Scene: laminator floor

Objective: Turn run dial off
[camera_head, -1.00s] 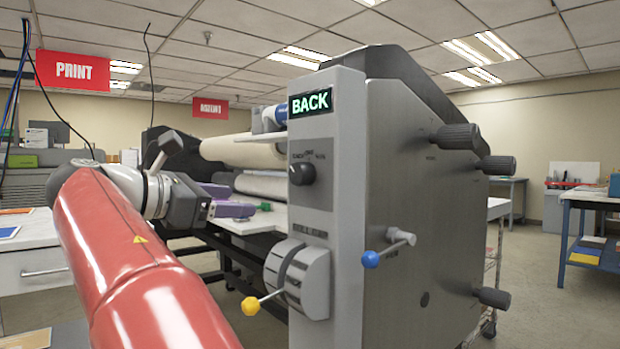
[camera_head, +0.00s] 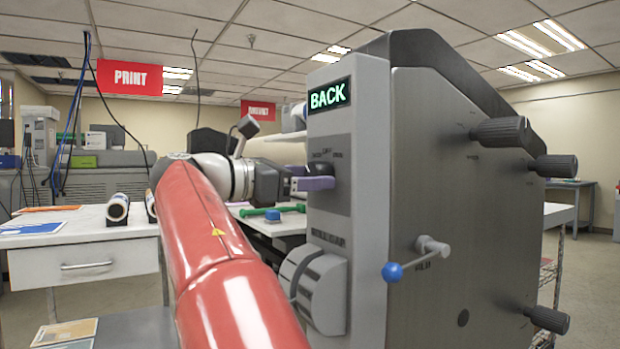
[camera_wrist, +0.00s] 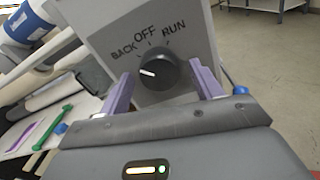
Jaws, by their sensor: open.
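The run dial is a round black knob (camera_wrist: 157,69) on the grey control panel, with BACK, OFF and RUN printed around it. Its white pointer mark faces left, toward BACK. In the head view the dial (camera_head: 321,172) sits below a lit green display (camera_head: 329,96) reading BACK. My gripper (camera_wrist: 163,90) is open, its two purple fingers on either side of the dial, with visible space between each finger and the knob in the wrist view. In the head view a purple finger (camera_head: 316,183) overlaps the lower part of the dial; I cannot tell whether it touches.
A roll-gap knob (camera_head: 318,290) is below the dial. A blue-tipped lever (camera_head: 393,272) sticks out at the panel's right. A green tool (camera_head: 280,210) and a blue object (camera_head: 272,215) lie on the laminator's bed. A white drawer table (camera_head: 85,263) stands left.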

